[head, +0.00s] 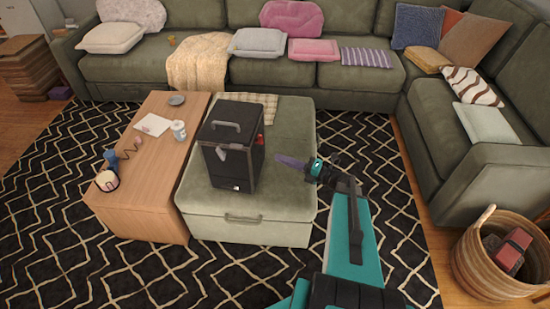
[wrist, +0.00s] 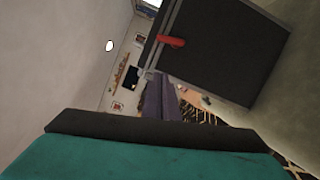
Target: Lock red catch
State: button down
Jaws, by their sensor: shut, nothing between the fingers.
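A black box (head: 232,165) with a handle on its lid stands upright on the green ottoman. Its red catch (head: 260,138) shows small on the right side, near the top. In the wrist view the red catch (wrist: 171,41) lies across the seam near the edge of the dark box (wrist: 222,55). Whether it is locked cannot be told. My gripper (head: 279,158) is to the right of the box, with its purple fingers pointing at that side. The fingers (wrist: 152,80) are shut and empty, apart from the catch.
The green ottoman (head: 250,222) bears the box and a folded checked cloth (head: 248,97) behind it. A wooden table (head: 135,205) with a white jar (head: 179,131) stands to the left. A wicker basket (head: 470,265) is at the lower right. The patterned rug (head: 385,210) is open floor.

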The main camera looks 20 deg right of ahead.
jog(key=shift+v, duration=1.65)
